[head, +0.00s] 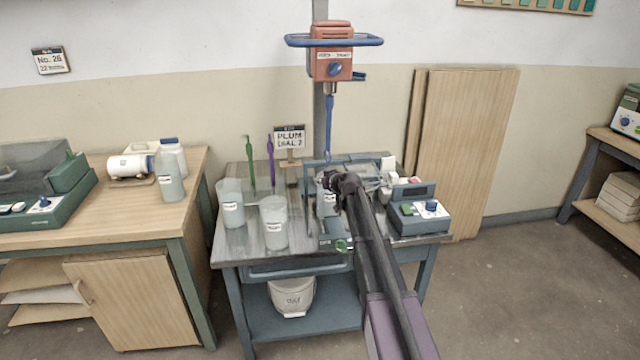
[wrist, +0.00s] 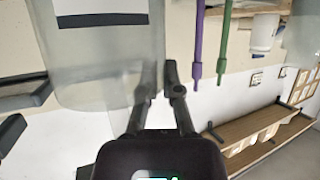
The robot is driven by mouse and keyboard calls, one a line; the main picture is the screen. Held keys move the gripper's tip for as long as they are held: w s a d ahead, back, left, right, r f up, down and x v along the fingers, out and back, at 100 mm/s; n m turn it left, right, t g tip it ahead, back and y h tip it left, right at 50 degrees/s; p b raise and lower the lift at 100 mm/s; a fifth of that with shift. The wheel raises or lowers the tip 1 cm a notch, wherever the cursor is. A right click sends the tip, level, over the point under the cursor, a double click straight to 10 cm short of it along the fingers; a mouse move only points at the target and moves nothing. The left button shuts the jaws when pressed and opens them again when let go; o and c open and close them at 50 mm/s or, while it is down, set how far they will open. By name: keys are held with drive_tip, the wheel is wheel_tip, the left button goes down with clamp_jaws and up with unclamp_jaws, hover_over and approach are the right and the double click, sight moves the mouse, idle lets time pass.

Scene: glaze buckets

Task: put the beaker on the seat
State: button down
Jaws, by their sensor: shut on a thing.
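A translucent beaker (head: 327,207) with a white label is at the middle of the metal-topped bench, partly hidden by my arm. My gripper (head: 338,181) is at its upper part. In the wrist view the beaker (wrist: 95,65) fills the upper left, close up, and my gripper (wrist: 163,78) is shut with its wall between the fingers. The seat seems to be the blue-grey stand (head: 330,243) with a green light below the beaker. My arm covers part of it, and I cannot tell whether the beaker touches it.
Two more labelled beakers (head: 231,205) (head: 273,224) stand to the left on the bench. Green (head: 249,165) and purple (head: 270,160) rods stand behind them. An orange mixer (head: 331,55) with a blue shaft hangs above. A grey control box (head: 418,215) sits at right.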

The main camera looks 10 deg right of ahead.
drive_tip(key=c, duration=0.8)
unclamp_jaws()
drive_tip(key=p+v, duration=0.4)
drive_tip(key=v, duration=0.8)
drive_tip(key=shift+p, duration=0.35)
